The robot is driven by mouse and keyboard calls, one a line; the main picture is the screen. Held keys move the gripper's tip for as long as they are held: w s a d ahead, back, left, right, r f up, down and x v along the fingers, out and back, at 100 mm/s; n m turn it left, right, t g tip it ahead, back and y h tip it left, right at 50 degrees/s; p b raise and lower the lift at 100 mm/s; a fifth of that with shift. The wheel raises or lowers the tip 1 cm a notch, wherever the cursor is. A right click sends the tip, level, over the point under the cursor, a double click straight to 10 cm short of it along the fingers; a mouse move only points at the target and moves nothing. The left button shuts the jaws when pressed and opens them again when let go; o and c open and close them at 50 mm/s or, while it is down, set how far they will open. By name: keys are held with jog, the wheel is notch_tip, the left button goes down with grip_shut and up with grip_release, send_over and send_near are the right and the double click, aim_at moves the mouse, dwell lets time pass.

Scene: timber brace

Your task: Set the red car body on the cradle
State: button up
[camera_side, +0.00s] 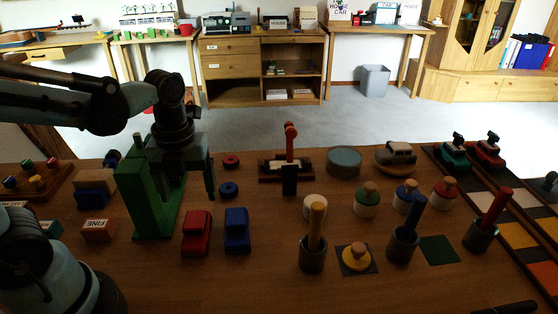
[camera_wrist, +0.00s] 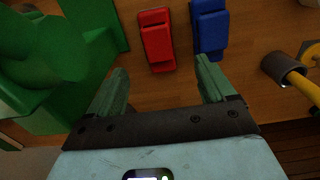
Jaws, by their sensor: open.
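I cannot tell which thing is the cradle.
Black and red wheels (camera_side: 229,190) lie behind the cars. A wooden stand with a red lever (camera_side: 291,150) is at the back middle. Cups with coloured pegs (camera_side: 313,255) stand to the right. A FINE block (camera_side: 98,229) lies left. The front middle of the table is clear.

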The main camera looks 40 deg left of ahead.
aim_at(194, 221)
jog(key=shift+s+f, duration=0.15)
jog(key=shift+f, duration=4.9)
jog(key=shift+c, duration=0.5)
jog(key=c, duration=1.1)
jog(key=shift+o, duration=0.2)
jog(key=shift+r, duration=0.15)
